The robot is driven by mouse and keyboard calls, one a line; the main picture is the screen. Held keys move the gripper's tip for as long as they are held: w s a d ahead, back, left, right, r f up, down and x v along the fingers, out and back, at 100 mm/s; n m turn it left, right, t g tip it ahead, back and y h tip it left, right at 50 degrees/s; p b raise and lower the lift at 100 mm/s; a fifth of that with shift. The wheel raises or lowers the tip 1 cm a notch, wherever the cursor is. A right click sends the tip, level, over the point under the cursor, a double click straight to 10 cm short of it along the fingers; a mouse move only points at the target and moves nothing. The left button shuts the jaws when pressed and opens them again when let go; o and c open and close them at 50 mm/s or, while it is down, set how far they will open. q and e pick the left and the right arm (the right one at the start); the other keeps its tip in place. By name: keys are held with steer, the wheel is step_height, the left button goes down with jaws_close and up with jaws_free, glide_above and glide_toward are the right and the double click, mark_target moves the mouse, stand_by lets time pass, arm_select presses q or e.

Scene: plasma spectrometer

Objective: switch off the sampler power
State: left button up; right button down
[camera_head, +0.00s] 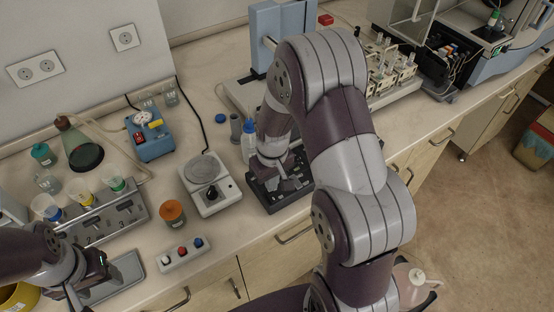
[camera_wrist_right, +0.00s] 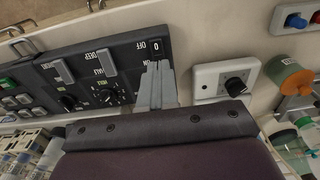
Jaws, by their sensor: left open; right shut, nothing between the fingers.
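The dark control panel (camera_head: 262,197) sits on the bench, largely hidden by my right arm in the head view. In the right wrist view the panel (camera_wrist_right: 125,42) shows a switch (camera_wrist_right: 155,48) with OFF, ON and 0 marks, grey levers and a round knob. My right gripper (camera_wrist_right: 158,66) is shut and empty, its fingertips at the switch by the ON mark; contact cannot be told. It also shows over the panel in the head view (camera_head: 283,184). My left gripper (camera_head: 88,284) is at the lower left, open, away from the panel, with its fingertips hard to make out.
A white knob box (camera_head: 210,186) stands left of the panel, with a blue-capped bottle (camera_head: 249,142) behind. An orange-brown jar (camera_head: 173,214) and a three-button box (camera_head: 184,254) stand nearer the front left. Beakers and a flask (camera_head: 84,152) crowd the left bench.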

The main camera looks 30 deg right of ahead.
step_height(320, 180, up, 5)
steer(key=s, duration=0.2)
step_height(320, 180, up, 4)
glide_above(274, 200)
arm_select(q)
steer(key=shift+s+f+b, duration=0.4)
steer(key=shift+s+f, duration=0.05)
steer(key=shift+f, duration=0.15)
arm_select(e)
steer(key=s+a+f+t, duration=0.1)
steer(key=s+a, duration=0.4)
steer(key=s, duration=0.5)
steer(key=shift+s+f+m, duration=0.3)
steer(key=shift+f+m, duration=0.1)
steer(key=shift+f, duration=0.15)
arm_select(q)
steer(key=shift+w, duration=0.1)
